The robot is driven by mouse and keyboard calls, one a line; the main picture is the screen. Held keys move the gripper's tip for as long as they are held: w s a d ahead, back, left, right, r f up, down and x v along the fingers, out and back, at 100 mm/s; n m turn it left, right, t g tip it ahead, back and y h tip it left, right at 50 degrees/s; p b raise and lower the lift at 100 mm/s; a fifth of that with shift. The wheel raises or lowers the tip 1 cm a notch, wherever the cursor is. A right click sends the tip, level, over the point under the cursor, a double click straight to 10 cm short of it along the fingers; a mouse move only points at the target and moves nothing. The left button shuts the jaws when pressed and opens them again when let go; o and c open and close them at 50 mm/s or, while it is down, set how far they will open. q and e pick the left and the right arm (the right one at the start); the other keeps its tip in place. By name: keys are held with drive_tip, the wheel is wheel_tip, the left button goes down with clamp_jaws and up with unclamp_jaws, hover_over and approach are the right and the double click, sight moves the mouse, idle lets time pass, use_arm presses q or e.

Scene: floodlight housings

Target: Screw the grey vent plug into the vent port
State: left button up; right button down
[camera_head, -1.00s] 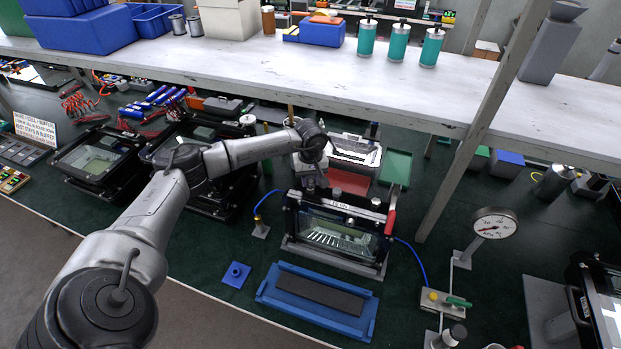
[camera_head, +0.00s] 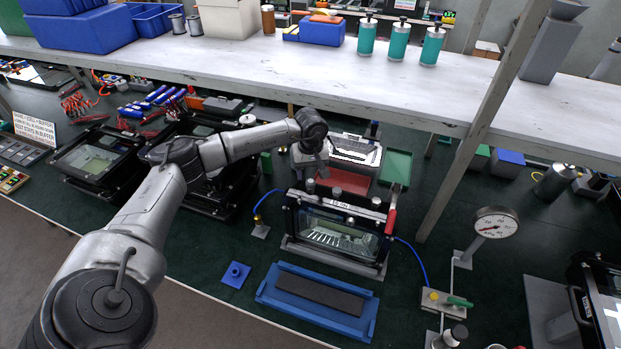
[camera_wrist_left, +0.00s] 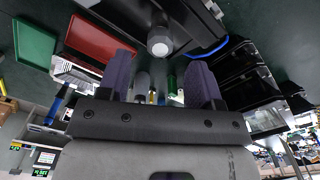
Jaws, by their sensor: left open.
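The black-framed floodlight housing (camera_head: 338,232) with a glass front stands in its fixture at the middle of the bench. A round grey cap, which looks like the vent plug (camera_head: 310,187), stands upright on the housing's top left. It also shows in the left wrist view (camera_wrist_left: 160,41), ahead of the fingers. The vent port is hidden beneath it, and I cannot tell how deep the plug is seated. My right gripper is out of view.
A blue tray (camera_head: 268,297) with a dark pad and a small blue block (camera_head: 236,274) lie in front. A red-handled clamp (camera_head: 391,212) stands at the housing's right. A pressure gauge (camera_head: 495,223) stands farther right. The white shelf (camera_head: 400,96) overhangs behind.

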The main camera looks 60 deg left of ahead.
sight(310, 181)
use_arm(q)
wheel_tip(310, 181, up, 11)
drive_tip(key=shift+f+b, duration=0.2)
drive_tip(key=shift+b, duration=0.2)
idle(0.5)
